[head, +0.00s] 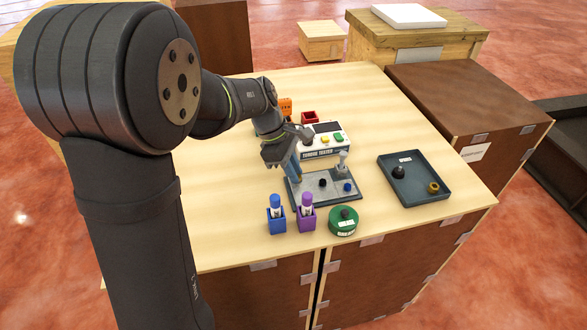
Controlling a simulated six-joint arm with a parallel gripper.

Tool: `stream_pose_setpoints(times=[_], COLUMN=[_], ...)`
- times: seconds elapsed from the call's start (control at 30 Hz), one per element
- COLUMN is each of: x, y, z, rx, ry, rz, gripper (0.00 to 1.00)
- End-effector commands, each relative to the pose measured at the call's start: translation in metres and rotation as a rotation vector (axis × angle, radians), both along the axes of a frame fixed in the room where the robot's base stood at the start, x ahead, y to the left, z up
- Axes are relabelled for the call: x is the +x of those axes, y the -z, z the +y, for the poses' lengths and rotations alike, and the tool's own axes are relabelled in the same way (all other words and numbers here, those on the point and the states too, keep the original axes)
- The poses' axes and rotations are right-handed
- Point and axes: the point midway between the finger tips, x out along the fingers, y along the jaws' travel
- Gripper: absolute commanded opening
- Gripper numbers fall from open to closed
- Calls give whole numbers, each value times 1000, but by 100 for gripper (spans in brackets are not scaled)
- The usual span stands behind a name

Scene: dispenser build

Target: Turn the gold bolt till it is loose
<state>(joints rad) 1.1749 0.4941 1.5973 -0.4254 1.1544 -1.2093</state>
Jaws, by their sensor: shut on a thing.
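My gripper (280,151) is over the left part of a grey fixture plate (308,197), close to an upright blue-grey post (294,167). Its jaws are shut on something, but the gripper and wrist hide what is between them. I cannot make out a gold bolt at the fixture. A gold ring-like piece (433,187) lies in the dark tray (413,197) on the right, well apart from my gripper. The plate also bears a black knob (323,182), a blue knob (347,187) and a pale upright part (342,160).
A white tester box (321,150) with yellow and green buttons stands behind the plate. Blue (277,221) and purple (305,219) holders and a green round container (343,222) stand in front. A black knobbed piece (398,172) shares the tray. Red and orange bins stand behind.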

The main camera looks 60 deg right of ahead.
Motion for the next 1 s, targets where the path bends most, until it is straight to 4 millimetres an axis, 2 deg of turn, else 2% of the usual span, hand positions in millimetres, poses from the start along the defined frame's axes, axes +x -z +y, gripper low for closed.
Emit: stream_pose_setpoints(times=[0.23, 0.27, 0.33, 0.37, 0.73, 0.87, 1.0], x=[1, 1, 0, 0, 3, 10, 23], y=[0, 0, 0, 0, -6, -24, -55], z=[0, 0, 0, 0, 0, 1, 4], rx=[-1, -1, -1, -1, -2, -4, -5], ry=[1, 1, 1, 1, 1, 0, 0], rz=[-1, -1, -1, -1, 0, -1, -2], gripper=[0, 21, 35, 37, 37, 37, 37])
